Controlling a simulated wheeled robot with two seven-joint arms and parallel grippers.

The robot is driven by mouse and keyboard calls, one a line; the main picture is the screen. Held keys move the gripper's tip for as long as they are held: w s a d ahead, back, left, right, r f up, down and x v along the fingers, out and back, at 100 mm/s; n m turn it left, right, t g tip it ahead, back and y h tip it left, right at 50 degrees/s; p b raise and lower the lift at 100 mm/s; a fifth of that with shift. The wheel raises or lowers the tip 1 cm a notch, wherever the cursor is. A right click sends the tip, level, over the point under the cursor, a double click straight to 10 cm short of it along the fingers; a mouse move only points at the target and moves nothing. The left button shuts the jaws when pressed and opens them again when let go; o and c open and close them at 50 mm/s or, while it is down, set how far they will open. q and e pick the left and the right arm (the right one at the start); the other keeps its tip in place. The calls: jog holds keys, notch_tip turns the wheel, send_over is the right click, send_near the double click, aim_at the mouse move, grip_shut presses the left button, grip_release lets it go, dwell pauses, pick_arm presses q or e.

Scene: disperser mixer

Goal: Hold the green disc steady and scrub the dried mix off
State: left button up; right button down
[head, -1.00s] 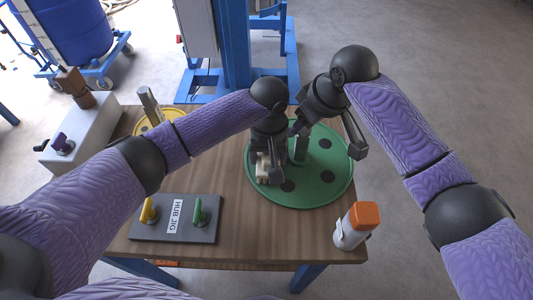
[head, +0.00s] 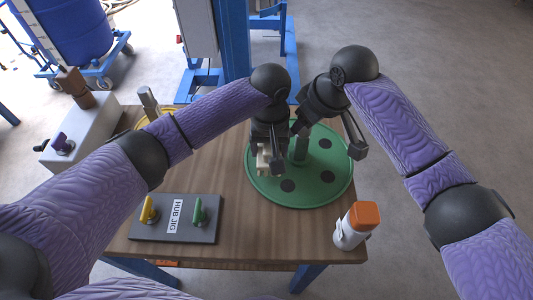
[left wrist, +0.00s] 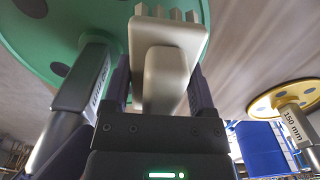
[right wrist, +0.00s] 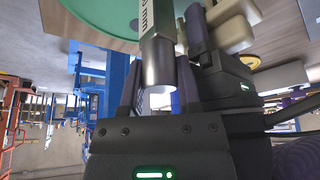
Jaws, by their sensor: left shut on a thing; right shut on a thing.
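The green disc (head: 310,197) lies on the right half of the table, with several dark round spots on its face. My right gripper (right wrist: 158,85) is shut on the disc's metal shaft (right wrist: 160,55); in the head view the arm hides most of this hold. My left gripper (left wrist: 165,95) is shut on a beige scrub brush (left wrist: 166,60), its bristles towards the disc. In the head view the brush (head: 263,160) is over the disc's left part, left of the shaft. I cannot tell whether the bristles touch the disc.
A dark hub jig board (head: 175,232) with yellow and green handles lies at front left. A white bottle with an orange cap (head: 364,214) stands at the front right corner. A yellow disc (head: 170,114) and a grey box (head: 85,140) are at back left.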

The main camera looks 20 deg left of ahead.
pick_arm(q)
notch_tip(320, 180, up, 11)
pick_arm(e)
jog(key=c, duration=0.7)
grip_release()
jog(key=shift+o, duration=0.2)
jog(key=shift+r+p, duration=0.7)
jog(key=shift+p, duration=0.3)
pick_arm(q)
notch_tip(320, 180, up, 2)
jog(key=shift+r, duration=0.1)
pick_arm(e)
jog(key=shift+f, duration=0.1)
